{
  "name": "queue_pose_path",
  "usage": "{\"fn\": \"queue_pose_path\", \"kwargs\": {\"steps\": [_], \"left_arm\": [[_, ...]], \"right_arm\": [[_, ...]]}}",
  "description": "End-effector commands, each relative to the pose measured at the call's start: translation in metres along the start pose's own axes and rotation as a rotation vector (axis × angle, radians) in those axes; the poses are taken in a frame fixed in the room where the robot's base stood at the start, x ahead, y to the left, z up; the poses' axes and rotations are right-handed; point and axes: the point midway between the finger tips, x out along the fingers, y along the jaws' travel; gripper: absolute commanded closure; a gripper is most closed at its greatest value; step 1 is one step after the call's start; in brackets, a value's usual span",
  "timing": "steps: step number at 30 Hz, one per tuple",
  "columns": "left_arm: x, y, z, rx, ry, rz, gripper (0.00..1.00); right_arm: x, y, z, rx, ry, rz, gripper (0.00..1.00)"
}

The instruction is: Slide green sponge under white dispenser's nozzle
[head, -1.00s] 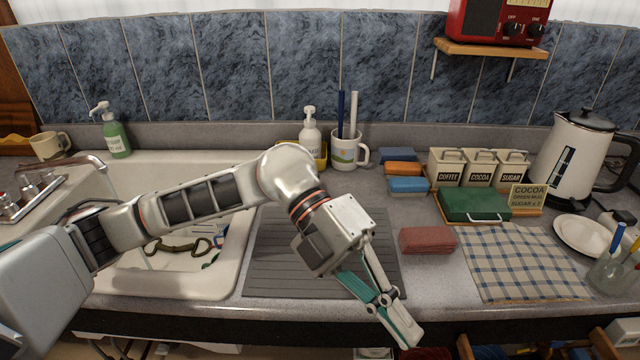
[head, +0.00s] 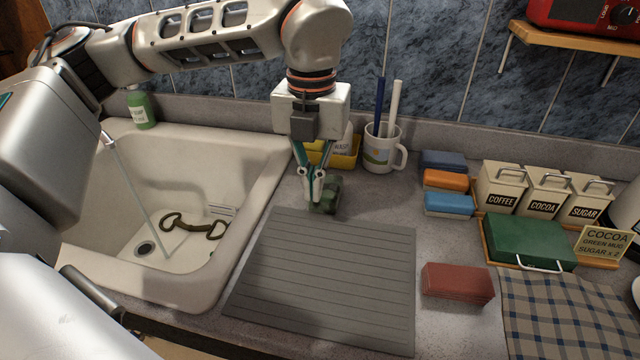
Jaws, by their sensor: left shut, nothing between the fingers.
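The green sponge (head: 330,196) is a small dark green block on the counter behind the grey drying mat, close in front of the yellow caddy (head: 346,160). My left gripper (head: 314,201) points down with its fingers shut and empty. Its tips are at the sponge's left side and cover part of it; I cannot tell if they touch. The white dispenser (head: 345,139) stands in the caddy, mostly hidden behind my left gripper, so its nozzle does not show. My right gripper is not in view.
The sink (head: 190,268) is left of the ribbed mat (head: 325,275). A mug with brushes (head: 381,152) stands right of the caddy. Blue and orange sponges (head: 447,180), a red sponge (head: 457,283), canisters (head: 543,195) and a green box (head: 529,242) are further right.

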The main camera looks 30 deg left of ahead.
Motion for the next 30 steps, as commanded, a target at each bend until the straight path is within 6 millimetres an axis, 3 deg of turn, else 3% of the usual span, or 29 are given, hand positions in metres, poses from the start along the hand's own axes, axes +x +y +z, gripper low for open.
{"fn": "queue_pose_path", "kwargs": {"steps": [13,15,21,30], "left_arm": [[0.087,0.000,-0.002,0.002,0.006,0.000,1.00],[0.081,-0.001,0.014,-0.002,0.001,-0.002,1.00],[0.082,-0.001,0.034,0.002,0.002,-0.002,1.00],[0.083,-0.001,0.040,0.003,0.002,-0.002,1.00]], "right_arm": [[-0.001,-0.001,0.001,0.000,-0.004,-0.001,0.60],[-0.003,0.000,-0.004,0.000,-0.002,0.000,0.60],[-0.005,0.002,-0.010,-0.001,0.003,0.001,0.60],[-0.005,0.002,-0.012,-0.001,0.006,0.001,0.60]]}}
